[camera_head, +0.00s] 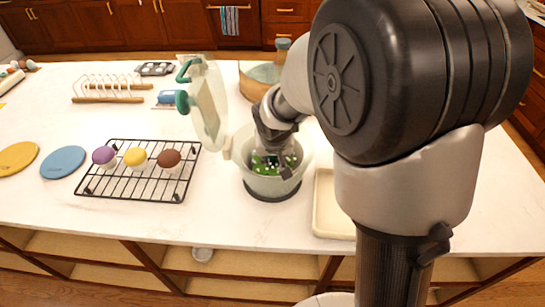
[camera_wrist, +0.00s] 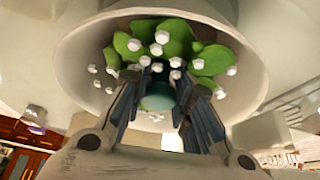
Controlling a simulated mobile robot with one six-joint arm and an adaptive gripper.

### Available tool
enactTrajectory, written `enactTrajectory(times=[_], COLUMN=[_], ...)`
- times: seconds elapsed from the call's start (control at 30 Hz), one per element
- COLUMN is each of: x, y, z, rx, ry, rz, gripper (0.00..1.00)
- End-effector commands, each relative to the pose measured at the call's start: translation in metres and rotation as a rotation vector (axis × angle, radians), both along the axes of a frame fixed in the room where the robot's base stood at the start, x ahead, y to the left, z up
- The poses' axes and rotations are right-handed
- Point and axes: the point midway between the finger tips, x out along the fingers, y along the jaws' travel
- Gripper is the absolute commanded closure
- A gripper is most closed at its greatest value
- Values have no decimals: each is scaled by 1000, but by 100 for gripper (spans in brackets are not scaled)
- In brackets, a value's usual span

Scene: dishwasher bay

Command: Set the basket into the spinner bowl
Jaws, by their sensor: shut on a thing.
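The pale spinner bowl (camera_head: 266,187) stands on the counter on a dark base, with its lid (camera_head: 207,108) tilted up open at its left. My gripper (camera_head: 283,165) points down inside the bowl's opening. In the wrist view my gripper (camera_wrist: 160,98) is shut on the teal middle of the basket (camera_wrist: 158,97), with green leaves and white cubes around it. The pale rim seen there surrounds the leaves; I cannot tell the basket's wall from the bowl's. Whether the basket touches the bowl's floor is hidden.
A black wire rack (camera_head: 137,183) with three cupcakes stands left of the bowl. A cream tray (camera_head: 329,207) lies close at its right. A wooden bowl (camera_head: 262,75) and a blue butter dish (camera_head: 168,97) sit behind. Two coasters lie far left. The front counter edge is near.

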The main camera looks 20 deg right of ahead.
Motion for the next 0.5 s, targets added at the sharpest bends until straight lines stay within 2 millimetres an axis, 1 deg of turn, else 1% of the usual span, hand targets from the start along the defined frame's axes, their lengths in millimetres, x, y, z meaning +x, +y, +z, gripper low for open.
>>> enactTrajectory(times=[0.27,0.3,0.5], x=[0,0,0], y=[0,0,0], z=[-4,-3,-3], rx=[0,0,0], ry=[-1,-1,-1], rz=[0,0,0], gripper=[100,78,65])
